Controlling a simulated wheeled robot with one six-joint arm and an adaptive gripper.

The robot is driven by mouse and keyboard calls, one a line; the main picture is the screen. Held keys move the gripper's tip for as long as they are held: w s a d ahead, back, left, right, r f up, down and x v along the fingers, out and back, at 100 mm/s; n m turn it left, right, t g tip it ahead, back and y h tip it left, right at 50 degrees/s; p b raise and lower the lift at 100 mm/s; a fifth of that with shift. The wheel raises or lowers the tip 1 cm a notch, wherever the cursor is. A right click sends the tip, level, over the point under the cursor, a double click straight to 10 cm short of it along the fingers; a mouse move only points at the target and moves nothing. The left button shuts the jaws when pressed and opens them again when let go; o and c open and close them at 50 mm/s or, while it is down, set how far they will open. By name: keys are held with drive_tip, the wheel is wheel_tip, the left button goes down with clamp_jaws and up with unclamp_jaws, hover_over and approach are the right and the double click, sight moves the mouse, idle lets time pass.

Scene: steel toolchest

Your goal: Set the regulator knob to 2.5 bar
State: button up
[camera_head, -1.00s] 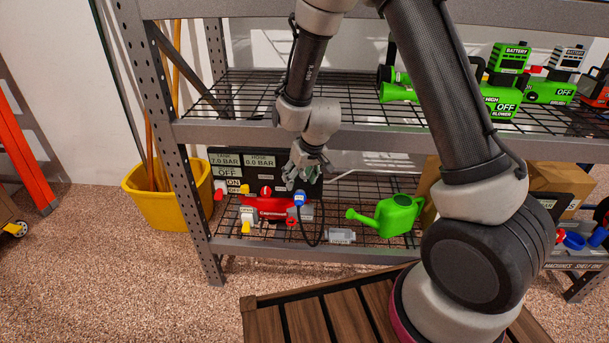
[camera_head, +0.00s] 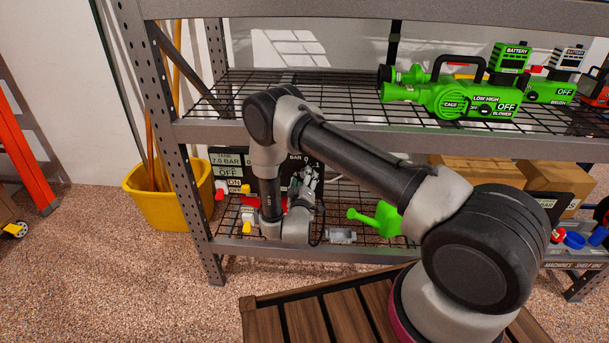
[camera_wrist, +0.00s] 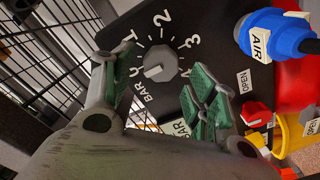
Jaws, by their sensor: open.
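The grey regulator knob (camera_wrist: 161,62) sits on a dark panel (camera_wrist: 205,25) in the wrist view, inside a dial marked 0 to 4 BAR. Its pale pointer mark is turned toward 0. My gripper (camera_wrist: 160,88) is open, with one green-padded finger on the left of the knob and the other on the lower right. Whether either pad touches the knob I cannot tell. In the head view my gripper (camera_head: 308,183) is in front of the panel's right part, and the knob cannot be made out there. The tank readout (camera_head: 226,160) shows 7.0 BAR; my arm covers the hose readout.
A blue AIR coupling (camera_wrist: 278,36) and a red knob (camera_wrist: 254,113) lie right of the dial. Wire shelf bars (camera_wrist: 50,40) run at the left. A green watering can (camera_head: 384,218) stands right of my gripper. A yellow bucket (camera_head: 167,200) is on the floor left.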

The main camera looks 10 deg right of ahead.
sight(304, 174)
drive_tip(key=shift+x, duration=1.7)
drive_tip(key=c, duration=1)
drive_tip(key=shift+c, duration=0.2)
